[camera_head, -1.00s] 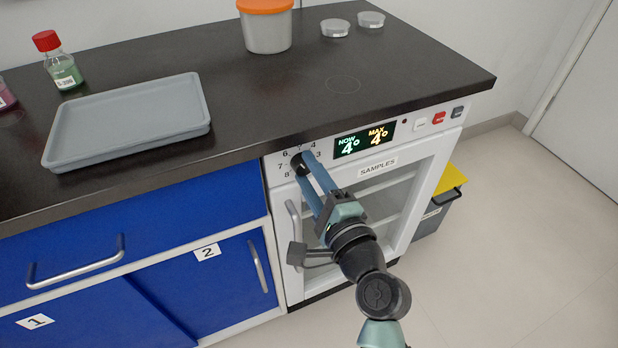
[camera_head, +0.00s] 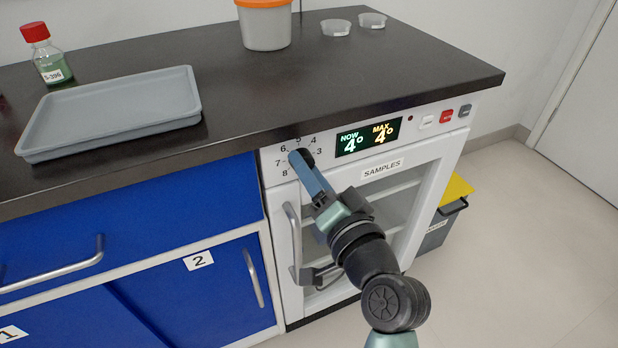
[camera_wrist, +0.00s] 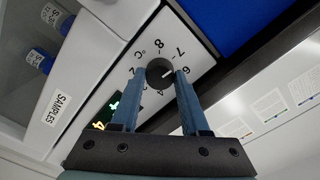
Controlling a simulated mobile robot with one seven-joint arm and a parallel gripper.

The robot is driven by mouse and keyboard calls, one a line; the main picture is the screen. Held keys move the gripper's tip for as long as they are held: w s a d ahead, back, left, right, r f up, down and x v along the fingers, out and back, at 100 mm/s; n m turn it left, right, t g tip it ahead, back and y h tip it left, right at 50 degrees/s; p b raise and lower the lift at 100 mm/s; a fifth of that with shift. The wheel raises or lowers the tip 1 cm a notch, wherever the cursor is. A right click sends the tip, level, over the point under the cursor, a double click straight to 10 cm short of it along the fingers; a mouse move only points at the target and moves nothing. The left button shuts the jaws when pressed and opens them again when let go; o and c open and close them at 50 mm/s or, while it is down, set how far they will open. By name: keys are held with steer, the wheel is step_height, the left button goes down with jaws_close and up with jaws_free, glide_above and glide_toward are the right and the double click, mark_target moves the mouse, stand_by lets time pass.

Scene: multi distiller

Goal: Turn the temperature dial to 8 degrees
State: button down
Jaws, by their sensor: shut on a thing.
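The temperature dial (camera_wrist: 160,73) is a dark round knob on the white fridge panel, with numbers printed around it. In the head view the dial (camera_head: 307,157) is partly hidden by my gripper (camera_head: 299,157). In the wrist view, the two blue fingers of my gripper (camera_wrist: 159,74) are on either side of the dial, shut on it. A light mark on the dial appears to point towards the 6 to 7 side, but is small. The display (camera_head: 367,138) reads NOW 4° and MAX 4°.
The dark counter (camera_head: 400,75) overhangs just above the panel. The fridge door handle (camera_head: 293,235) is below the dial. Blue cabinets (camera_head: 150,215) are to the left. A grey tray (camera_head: 120,110), an orange-lidded tub (camera_head: 266,25) and a red-capped bottle (camera_head: 48,55) stand on the counter.

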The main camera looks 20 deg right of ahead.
steer(key=shift+f+n+b, duration=0.1)
steer(key=shift+n+b, duration=2.75)
steer(key=shift+n, duration=2.25)
steer(key=shift+c, duration=2)
jaws_free()
steer(key=shift+s, duration=0.1)
steer(key=s+p, duration=0.2)
steer(key=s, duration=1)
steer(key=shift+s+d, duration=0.25)
steer(key=shift+s, duration=0.15)
